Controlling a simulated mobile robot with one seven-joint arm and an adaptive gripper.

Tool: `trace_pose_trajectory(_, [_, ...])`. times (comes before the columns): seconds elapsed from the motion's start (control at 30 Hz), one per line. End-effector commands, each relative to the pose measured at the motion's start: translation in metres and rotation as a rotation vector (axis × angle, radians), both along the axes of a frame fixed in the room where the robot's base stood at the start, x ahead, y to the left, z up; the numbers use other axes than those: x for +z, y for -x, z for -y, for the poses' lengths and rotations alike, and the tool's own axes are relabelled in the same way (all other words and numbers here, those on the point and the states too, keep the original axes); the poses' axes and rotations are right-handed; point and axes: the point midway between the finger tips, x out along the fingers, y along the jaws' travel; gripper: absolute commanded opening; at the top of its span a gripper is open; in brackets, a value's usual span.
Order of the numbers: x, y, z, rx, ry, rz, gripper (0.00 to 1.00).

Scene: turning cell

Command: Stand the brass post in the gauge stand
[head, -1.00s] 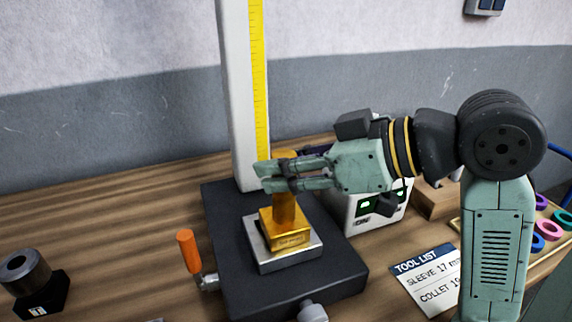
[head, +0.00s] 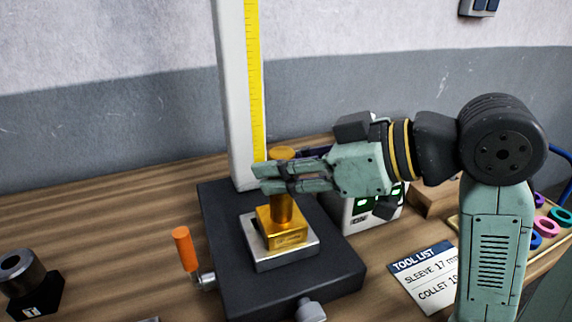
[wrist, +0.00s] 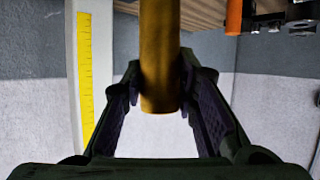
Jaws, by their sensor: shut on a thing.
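The brass post (head: 283,209) is a gold cylinder with a square block foot (head: 282,230) and a round top (head: 283,152). It looks upright over the silver plate of the gauge stand. I cannot tell whether the foot fully touches that plate. The gauge stand has a dark base (head: 225,255), a silver plate (head: 285,262) and a pale column with a yellow scale (head: 253,80). My gripper (head: 285,178) is shut on the post's shaft below its top, coming from the right. In the wrist view, the post (wrist: 160,60) stands between both fingers.
An orange-handled lever (head: 185,249) and a knob (head: 311,310) stick out from the stand's base. A dark cylindrical part (head: 22,275) stands at the left. A tool list card (head: 428,274), an instrument box and coloured rings (head: 546,226) lie to the right.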

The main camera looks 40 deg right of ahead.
Motion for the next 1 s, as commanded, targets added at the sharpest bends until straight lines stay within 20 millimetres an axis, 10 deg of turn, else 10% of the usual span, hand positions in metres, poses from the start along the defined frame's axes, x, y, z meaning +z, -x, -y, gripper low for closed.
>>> trace_pose_trajectory(0.03, [-0.019, -0.007, -0.008, 0.04, -0.009, -0.037, 0.0])
trace_pose_trajectory(0.07, [-0.019, -0.007, -0.008, 0.04, -0.009, -0.037, 0.27])
trace_pose_trajectory(0.4, [-0.018, -0.007, -0.006, 0.038, -0.011, -0.036, 0.5])
trace_pose_trajectory(1.0, [-0.003, 0.019, 0.007, 0.028, -0.006, -0.031, 0.5])
